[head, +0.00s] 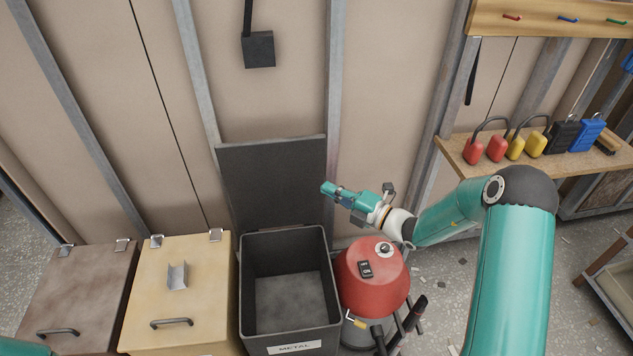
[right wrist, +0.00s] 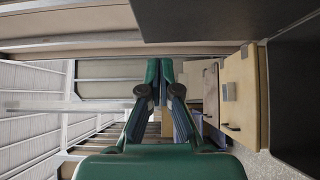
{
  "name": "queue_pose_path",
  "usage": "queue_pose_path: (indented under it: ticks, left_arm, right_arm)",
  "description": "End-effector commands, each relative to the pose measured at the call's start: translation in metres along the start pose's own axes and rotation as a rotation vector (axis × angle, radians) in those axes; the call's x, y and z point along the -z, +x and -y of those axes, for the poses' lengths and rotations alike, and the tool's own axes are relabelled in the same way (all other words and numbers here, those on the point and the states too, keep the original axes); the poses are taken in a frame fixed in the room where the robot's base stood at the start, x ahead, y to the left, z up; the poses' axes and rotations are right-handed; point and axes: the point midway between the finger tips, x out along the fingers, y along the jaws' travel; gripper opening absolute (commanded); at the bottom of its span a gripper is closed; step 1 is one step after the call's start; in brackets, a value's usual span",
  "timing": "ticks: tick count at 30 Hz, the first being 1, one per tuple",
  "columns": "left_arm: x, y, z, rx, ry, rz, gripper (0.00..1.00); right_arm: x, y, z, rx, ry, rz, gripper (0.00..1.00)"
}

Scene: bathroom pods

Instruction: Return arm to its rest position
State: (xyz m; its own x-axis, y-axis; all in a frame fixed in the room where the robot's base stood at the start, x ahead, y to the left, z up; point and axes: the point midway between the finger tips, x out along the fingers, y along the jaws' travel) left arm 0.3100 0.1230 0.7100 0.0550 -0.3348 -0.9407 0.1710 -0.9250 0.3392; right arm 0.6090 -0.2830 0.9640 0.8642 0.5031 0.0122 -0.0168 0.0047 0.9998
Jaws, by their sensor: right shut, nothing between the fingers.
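My right arm (head: 520,260) comes in from the right, bent at a dark elbow, and reaches left across the red vacuum. Its teal right gripper (head: 326,188) is shut and empty, with the tips in front of the right edge of the raised dark lid (head: 270,180). In the right wrist view, the two fingers (right wrist: 159,72) meet at their tips with nothing between them. The open bin labelled METAL (head: 293,347) stands below and left of the gripper. My left gripper is out of view; only a teal bit of my left arm shows at the bottom left corner.
The red vacuum (head: 365,280) stands under the right forearm. Left of the metal bin are a closed cream bin (head: 195,250) with a bent metal piece on its lid and a brown bin (head: 85,285). A shelf (head: 460,160) with red and yellow padlocks is behind the right arm.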

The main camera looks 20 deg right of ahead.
Motion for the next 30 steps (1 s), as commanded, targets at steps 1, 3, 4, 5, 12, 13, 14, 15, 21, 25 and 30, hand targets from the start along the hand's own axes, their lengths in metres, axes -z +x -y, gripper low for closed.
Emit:
queue_pose_path:
  ticks: [1, 3, 4, 5, 12, 13, 14, 15, 21, 25, 30]
  left_arm:
    - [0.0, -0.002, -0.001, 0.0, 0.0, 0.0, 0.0]
    - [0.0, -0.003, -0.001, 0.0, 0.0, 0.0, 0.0]
    - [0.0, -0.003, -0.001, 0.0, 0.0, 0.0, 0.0]
    - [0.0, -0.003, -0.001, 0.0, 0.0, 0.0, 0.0]
    - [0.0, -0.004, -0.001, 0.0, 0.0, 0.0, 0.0]
    - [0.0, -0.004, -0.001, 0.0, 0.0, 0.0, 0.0]
    - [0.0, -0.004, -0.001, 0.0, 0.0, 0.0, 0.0]
    - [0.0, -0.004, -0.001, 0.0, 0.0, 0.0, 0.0]
    - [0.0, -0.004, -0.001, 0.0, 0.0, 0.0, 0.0]
    - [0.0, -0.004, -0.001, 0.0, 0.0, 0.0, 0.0]
    - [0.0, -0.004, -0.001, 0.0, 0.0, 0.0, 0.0]
  right_arm:
    - [-0.001, -0.006, 0.0, 0.001, 0.001, 0.001, 0.0]
    - [-0.001, -0.012, 0.0, 0.001, 0.001, -0.004, 0.0]
    - [-0.001, -0.014, 0.0, 0.001, 0.001, -0.005, 0.0]
    - [-0.001, -0.015, 0.0, 0.0, 0.001, -0.006, 0.0]
    - [0.001, -0.018, 0.0, -0.001, 0.0, -0.016, 0.0]
    - [0.002, -0.016, 0.0, -0.002, -0.001, -0.02, 0.0]
    - [0.005, -0.014, -0.001, -0.003, -0.001, -0.026, 0.0]
    - [0.01, -0.009, -0.002, -0.006, 0.0, -0.039, 0.0]
    - [0.088, 0.02, 0.011, 0.013, 0.041, -0.217, 0.0]
    - [0.173, 0.012, 0.045, 0.123, 0.001, -0.464, 0.0]
    - [0.278, -0.043, 0.102, 0.258, -0.26, -0.868, 0.0]
